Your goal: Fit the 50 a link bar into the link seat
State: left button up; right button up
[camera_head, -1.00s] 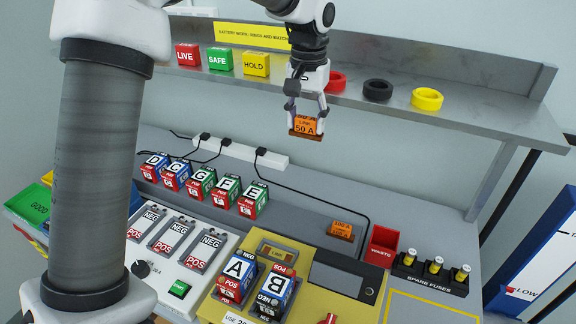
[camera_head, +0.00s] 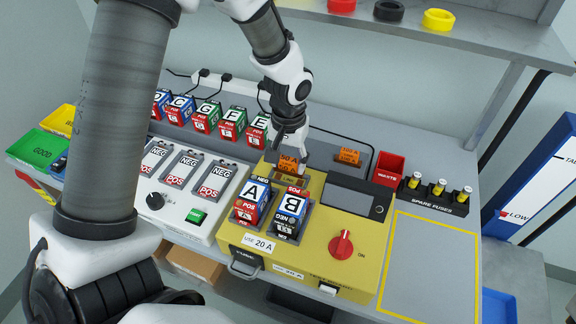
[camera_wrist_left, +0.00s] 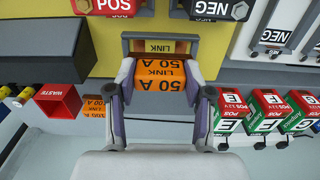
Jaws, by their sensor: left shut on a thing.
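My left gripper (camera_head: 290,152) is shut on the orange 50 A link bar (camera_head: 287,164). The bar also shows between the fingers in the wrist view (camera_wrist_left: 160,78), its label upside down there. The link seat (camera_wrist_left: 160,46), marked LINK, is on the yellow unit directly ahead of the bar in the wrist view. In the head view the bar is over or at the back edge of the seat (camera_head: 289,178), partly hidden by the fingers. I cannot tell whether it touches the seat. My right gripper is not in view.
Batteries A (camera_head: 252,196) and B (camera_head: 290,212) stand close in front of the seat. Another orange 100 A link (camera_head: 348,156) lies behind the unit, beside the red waste bin (camera_head: 388,168). Several batteries stand in a row at the back left.

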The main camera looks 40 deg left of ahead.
aim_at(288, 161)
pick_arm(q)
jog(key=shift+s+f, duration=0.2)
jog(key=shift+f, duration=1.05)
jog(key=shift+w+f, duration=0.2)
jog(key=o, duration=1.4)
jog(key=shift+s, duration=0.1)
notch_tip(288, 161, up, 12)
jog(key=shift+r+b, duration=0.15)
jog(key=shift+b, duration=0.2)
